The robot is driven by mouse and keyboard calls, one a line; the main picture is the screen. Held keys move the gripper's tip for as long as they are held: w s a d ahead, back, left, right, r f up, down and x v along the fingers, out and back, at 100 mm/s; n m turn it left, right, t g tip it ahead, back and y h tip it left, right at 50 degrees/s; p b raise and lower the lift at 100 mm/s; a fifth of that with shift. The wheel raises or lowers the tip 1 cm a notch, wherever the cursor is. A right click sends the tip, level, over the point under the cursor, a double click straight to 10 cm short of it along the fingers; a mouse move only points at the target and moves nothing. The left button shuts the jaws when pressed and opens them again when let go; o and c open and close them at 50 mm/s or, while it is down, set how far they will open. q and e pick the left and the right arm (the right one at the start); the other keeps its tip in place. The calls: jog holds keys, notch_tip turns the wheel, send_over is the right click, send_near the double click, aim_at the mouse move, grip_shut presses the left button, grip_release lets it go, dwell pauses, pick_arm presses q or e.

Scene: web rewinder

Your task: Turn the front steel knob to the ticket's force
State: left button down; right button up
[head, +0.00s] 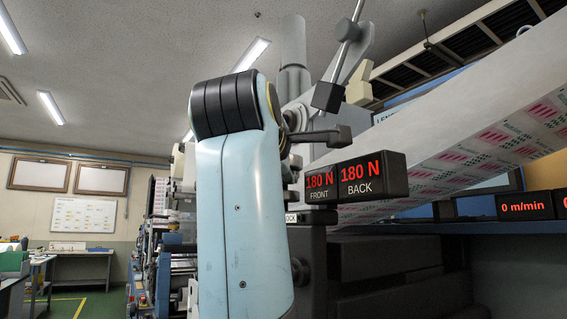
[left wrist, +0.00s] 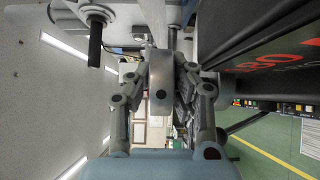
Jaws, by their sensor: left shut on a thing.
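In the left wrist view, my left gripper (left wrist: 160,78) has one finger on each side of a round grey steel knob (left wrist: 160,95) and is shut on it. In the head view, my pale blue left arm stands in the middle and hides the knob and most of the gripper. The force display (head: 372,177) reads 180 N on its FRONT part (head: 318,181) and 180 N on its BACK part. Part of a red readout also shows in the left wrist view (left wrist: 270,62). I cannot make out a ticket. My right gripper is not in view.
A black crank-like handle (head: 322,136) sticks out just right of my arm; a dark handle (left wrist: 95,45) is near the gripper in the wrist view. The printed web (head: 480,130) slopes up to the right. A speed display (head: 524,206) reads 0 m/min.

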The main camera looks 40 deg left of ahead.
pick_arm(q)
jog(key=shift+f, duration=0.15)
jog(key=c, duration=1.2)
grip_release()
jog(key=shift+w, duration=0.1)
